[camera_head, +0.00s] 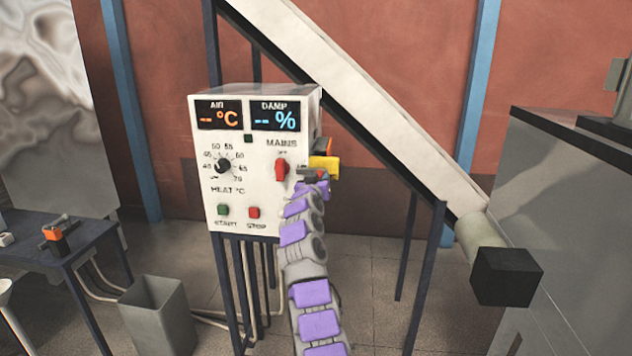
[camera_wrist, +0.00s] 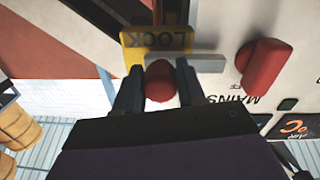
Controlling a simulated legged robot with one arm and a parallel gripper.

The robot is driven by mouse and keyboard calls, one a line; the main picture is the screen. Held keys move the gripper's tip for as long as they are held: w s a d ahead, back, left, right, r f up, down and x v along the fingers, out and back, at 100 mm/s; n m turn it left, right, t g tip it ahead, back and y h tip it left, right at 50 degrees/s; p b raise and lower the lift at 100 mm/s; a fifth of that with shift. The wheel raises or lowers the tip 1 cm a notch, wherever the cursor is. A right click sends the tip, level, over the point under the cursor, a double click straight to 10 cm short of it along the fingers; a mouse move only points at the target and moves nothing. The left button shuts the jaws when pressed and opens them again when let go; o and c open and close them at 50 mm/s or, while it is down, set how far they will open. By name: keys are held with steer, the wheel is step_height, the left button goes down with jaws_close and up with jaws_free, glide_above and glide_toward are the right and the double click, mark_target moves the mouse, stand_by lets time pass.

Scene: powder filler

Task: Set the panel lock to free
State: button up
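The panel lock is a yellow block marked LOCK (camera_wrist: 160,40) with a grey bar-shaped lever (camera_wrist: 198,63) and a red ball knob (camera_wrist: 160,82). In the head view the yellow block (camera_head: 325,168) is at the right edge of the white control panel (camera_head: 240,192), beside the red MAINS switch (camera_head: 281,170). My gripper (camera_wrist: 160,84) is at the lock, one dark finger on each side of the knob, with no clear gap. It looks shut on the knob. The head view shows my gripper (camera_head: 313,182) just below the yellow block, covering part of the lever. The wrist picture is upside down.
The MAINS switch (camera_wrist: 264,66) is close beside the lever in the wrist view. A slanted chute (camera_head: 370,110) passes behind the panel. A grey bin (camera_head: 158,312) and a dark table (camera_head: 50,250) stand to the left. A large grey machine (camera_head: 570,190) stands at the right.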

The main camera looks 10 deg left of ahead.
steer(key=o, duration=0.4)
steer(key=shift+d, duration=0.1)
steer(key=shift+s+r, duration=0.1)
steer(key=shift+s, duration=0.05)
steer(key=s+a+b, duration=0.1)
steer(key=s+b, duration=0.9)
steer(key=s, duration=0.7)
steer(key=shift+a, duration=0.35)
stand_by(0.3)
